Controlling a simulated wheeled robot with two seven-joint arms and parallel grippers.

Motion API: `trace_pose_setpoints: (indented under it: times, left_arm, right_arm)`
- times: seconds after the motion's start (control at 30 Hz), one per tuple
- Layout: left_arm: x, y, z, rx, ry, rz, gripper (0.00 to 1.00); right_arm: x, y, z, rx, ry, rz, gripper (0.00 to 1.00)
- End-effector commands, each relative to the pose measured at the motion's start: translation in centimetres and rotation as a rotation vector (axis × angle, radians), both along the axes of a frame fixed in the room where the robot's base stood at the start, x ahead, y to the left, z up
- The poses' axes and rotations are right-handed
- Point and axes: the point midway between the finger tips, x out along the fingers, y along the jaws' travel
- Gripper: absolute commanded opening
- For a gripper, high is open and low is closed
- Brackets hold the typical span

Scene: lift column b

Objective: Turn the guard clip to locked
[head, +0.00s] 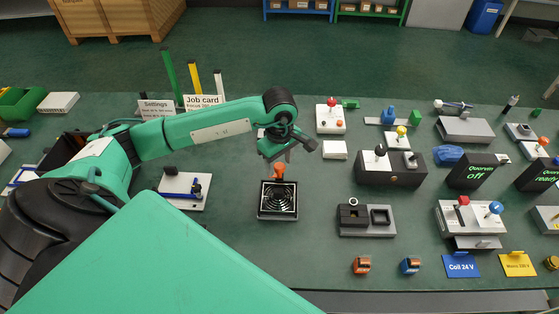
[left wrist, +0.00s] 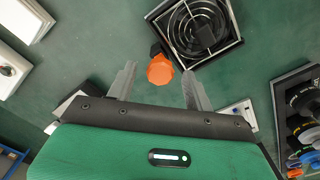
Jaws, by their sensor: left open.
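The guard clip is an orange piece (head: 279,171) at the back edge of a square fan guard (head: 278,203) with a dark frame and ring-shaped grille. In the left wrist view the clip (left wrist: 160,70) shows as an orange knob on a dark base beside the fan guard (left wrist: 222,47). My left gripper (head: 288,153) is open and empty, just above and behind the clip in the head view. In the left wrist view its two fingers (left wrist: 158,80) stand on either side of the clip, apart from it. My right gripper is not in view.
Left of the fan stands a white plate with a blue bar (head: 186,190). To its right are a grey block with dark sockets (head: 366,220) and a dark box with a black knob (head: 390,170). Card signs (head: 201,102) stand behind. The table in front of the fan is clear.

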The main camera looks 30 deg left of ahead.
Motion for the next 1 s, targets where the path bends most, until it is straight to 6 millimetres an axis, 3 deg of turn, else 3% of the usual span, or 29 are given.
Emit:
trace_pose_setpoints:
  times: [0.33, 0.57, 0.6, 1.0]
  left_arm:
    - [-0.01, -0.02, -0.52, 0.0, 0.0, 0.0, 0.52]
    - [-0.01, -0.01, -0.49, 0.0, 0.0, 0.0, 0.09]
    - [-0.01, -0.01, -0.49, 0.0, 0.0, 0.0, 0.08]
    - [0.04, 0.04, -0.61, 0.001, -0.002, 0.084, 0.08]
  right_arm:
    - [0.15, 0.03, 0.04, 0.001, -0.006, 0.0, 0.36]
    - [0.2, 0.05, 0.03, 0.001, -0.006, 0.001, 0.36]
    - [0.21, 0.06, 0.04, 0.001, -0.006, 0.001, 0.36]
    - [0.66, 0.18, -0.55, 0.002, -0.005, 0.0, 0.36]
